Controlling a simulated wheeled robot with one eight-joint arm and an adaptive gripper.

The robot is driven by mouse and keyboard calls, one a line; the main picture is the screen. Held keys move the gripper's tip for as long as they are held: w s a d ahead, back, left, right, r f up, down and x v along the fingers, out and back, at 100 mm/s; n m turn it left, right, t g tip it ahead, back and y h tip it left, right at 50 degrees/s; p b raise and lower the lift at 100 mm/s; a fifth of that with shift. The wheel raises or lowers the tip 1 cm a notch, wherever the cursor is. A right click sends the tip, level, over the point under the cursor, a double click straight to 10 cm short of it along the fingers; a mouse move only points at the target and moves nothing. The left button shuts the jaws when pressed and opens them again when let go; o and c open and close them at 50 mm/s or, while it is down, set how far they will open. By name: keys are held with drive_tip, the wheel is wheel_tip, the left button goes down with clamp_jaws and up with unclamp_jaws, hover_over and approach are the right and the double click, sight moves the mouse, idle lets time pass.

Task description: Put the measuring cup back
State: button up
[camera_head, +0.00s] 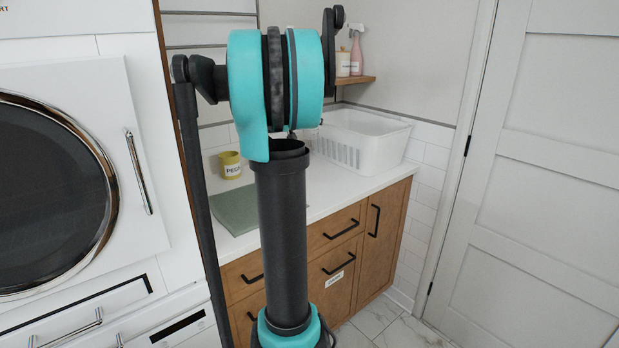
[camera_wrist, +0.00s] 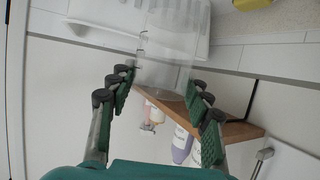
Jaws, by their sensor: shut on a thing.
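The measuring cup (camera_wrist: 165,50) is clear and see-through, with small dark marks on its side. In the wrist view it lies between the two fingers of my gripper (camera_wrist: 160,84), which is shut on it. The cup extends from the fingertips towards the top of the picture, and the wooden shelf and white surfaces show beyond it. In the head view, my arm hides my gripper and the cup. The wooden wall shelf (camera_head: 357,80) is on the back wall in the head view and shows beyond the fingers in the wrist view (camera_wrist: 237,129).
On the shelf stand a pink spray bottle (camera_head: 356,54) and a pale pot (camera_head: 342,64). A white basket (camera_head: 384,140) sits on the counter's far end. A yellow PEGS pot (camera_head: 230,164) and a green mat (camera_head: 234,210) are further left. A white door (camera_head: 545,170) is at right.

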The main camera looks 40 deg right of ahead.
wheel_tip(320, 180, down, 20)
drive_tip(key=shift+r, duration=0.25)
drive_tip(key=shift+f, duration=0.1)
drive_tip(key=o, duration=1.2)
drive_tip(key=v, duration=1.2)
